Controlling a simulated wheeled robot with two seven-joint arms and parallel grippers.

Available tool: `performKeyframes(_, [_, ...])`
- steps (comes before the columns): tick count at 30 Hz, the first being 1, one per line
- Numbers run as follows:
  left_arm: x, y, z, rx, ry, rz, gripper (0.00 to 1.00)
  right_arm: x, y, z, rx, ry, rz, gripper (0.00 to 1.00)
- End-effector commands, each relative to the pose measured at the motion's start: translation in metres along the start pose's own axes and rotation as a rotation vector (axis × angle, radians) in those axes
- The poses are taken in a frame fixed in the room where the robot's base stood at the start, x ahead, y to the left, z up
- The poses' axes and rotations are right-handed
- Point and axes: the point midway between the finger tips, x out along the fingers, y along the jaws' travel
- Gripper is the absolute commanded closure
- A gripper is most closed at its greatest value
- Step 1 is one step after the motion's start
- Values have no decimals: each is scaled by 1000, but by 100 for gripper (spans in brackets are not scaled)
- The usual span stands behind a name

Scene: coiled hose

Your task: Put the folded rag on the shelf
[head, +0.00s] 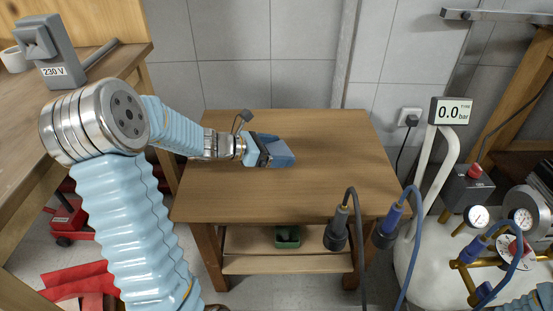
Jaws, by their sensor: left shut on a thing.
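My left gripper (266,151) is over the back middle of the wooden table and is shut on a flat blue-grey piece (283,153), which looks like the folded rag. The gripper hides part of it, and I cannot tell whether it touches the tabletop. A wooden shelf (250,264) runs under the table, between its legs.
A small green container (288,237) sits under the tabletop. Two hanging hoses with dark connectors (337,231) and blue connectors (387,226) are in front of the table's right side. A white tank with gauges (476,216) stands at right. The tabletop (330,190) is otherwise bare.

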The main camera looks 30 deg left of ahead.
Motion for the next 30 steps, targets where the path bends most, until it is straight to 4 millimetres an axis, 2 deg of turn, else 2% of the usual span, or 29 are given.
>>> performKeyframes(1, [4,-1,-11,-6,3,-2,40,4,2,0,1,1,1,43])
performKeyframes(4, [10,-1,-25,-5,2,-1,40,7,4,0,2,1,2,43])
performKeyframes(16, [12,-1,-30,-1,1,-1,40,10,5,0,2,1,1,43])
performKeyframes(17, [11,-1,-29,-1,1,-1,3,9,4,0,2,1,1,43])
performKeyframes(18, [11,-1,-29,-1,1,-1,0,9,4,0,2,1,1,43])
performKeyframes(27, [9,-2,-23,-1,1,-2,0,3,3,-1,2,2,2,43])
performKeyframes(30, [-5,-1,-24,-1,1,1,0,3,3,-1,2,2,2,43])
